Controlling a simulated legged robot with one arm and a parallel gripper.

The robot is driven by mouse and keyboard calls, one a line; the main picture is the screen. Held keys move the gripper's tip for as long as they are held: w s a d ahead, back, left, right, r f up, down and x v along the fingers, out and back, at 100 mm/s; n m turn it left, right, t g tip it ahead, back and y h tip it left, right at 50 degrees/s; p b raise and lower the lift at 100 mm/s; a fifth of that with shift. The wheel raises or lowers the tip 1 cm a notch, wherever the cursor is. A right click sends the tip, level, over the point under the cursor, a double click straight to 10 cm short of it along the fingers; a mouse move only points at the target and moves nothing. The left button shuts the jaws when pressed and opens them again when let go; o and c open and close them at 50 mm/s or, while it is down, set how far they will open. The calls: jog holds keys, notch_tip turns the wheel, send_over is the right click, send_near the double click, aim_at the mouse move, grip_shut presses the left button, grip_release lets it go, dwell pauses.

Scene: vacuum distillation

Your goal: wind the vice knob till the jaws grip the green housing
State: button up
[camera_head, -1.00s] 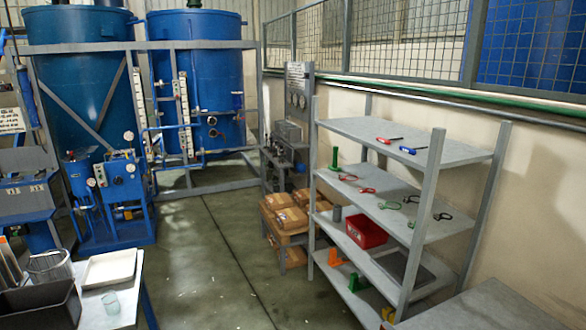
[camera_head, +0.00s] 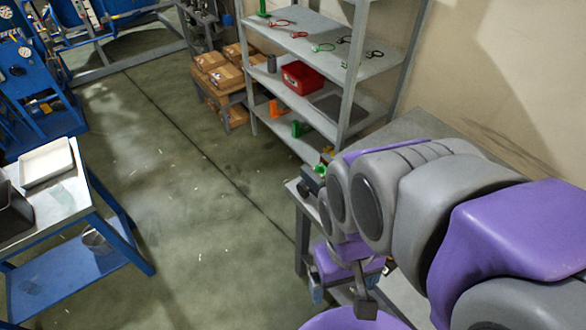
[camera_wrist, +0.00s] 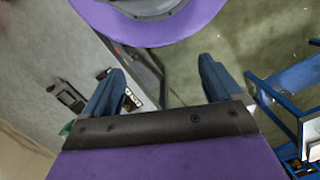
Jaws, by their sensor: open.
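A dark, vice-like block (camera_head: 309,182) sits at the left edge of the grey bench, partly behind my arm. A small green piece (camera_head: 321,170) shows at it, perhaps the green housing. In the wrist view, a dark metal device (camera_wrist: 68,94) lies on the bench at left, with a green bit (camera_wrist: 66,129) below it. I cannot tell the knob or the jaw gap clearly. My gripper (camera_wrist: 162,84) is open, its two blue fingers wide apart with nothing held between them. In the head view it hangs low beside the bench, partly hidden by my arm.
The grey bench (camera_head: 415,128) stands at right under my arm. A shelf rack (camera_head: 372,72) with coloured tools and a red bin (camera_head: 303,76) is behind it. A blue-framed table (camera_head: 76,208) with a white tray (camera_head: 46,161) is at left. The floor between is clear.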

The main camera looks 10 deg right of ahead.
jog(key=shift+c, duration=0.5)
